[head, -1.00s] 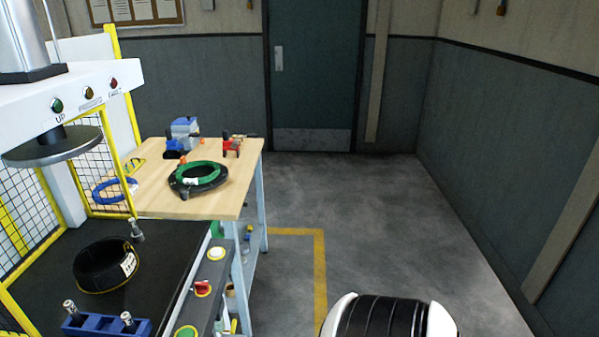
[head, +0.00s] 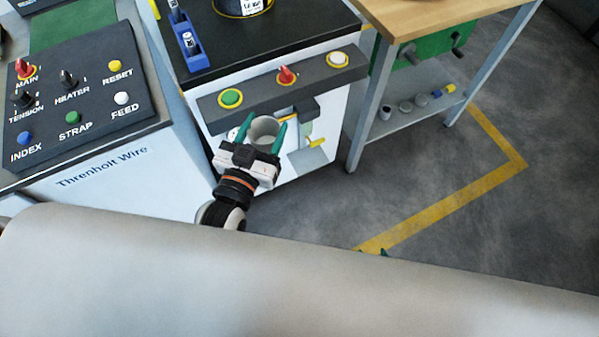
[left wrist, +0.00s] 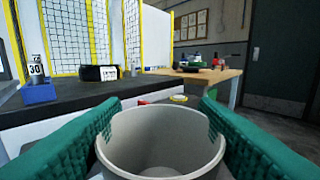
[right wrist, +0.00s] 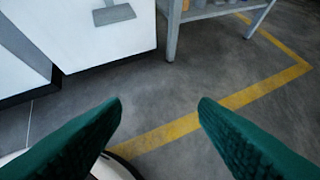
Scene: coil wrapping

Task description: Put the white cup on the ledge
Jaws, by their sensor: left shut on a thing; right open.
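The white cup (head: 265,127) is upright between the green fingers of my left gripper (head: 265,130), which is shut on it. The left wrist view shows its open rim (left wrist: 160,150) between both fingers. The cup is in front of the white cabinet, below its button panel. A small grey plate, perhaps the ledge (head: 315,158), juts from the cabinet front to the right of the cup; a grey plate also shows in the right wrist view (right wrist: 114,15). My right gripper (right wrist: 160,103) is open and empty over the floor. In the head view only its green fingertips (head: 373,252) show.
The button panel (head: 285,84) overhangs near the cup. A labelled control console (head: 75,100) stands at the left. A wooden table (head: 430,14) with a lower shelf (head: 405,115) stands at the right. Open floor (head: 480,230) with a yellow line lies at the right.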

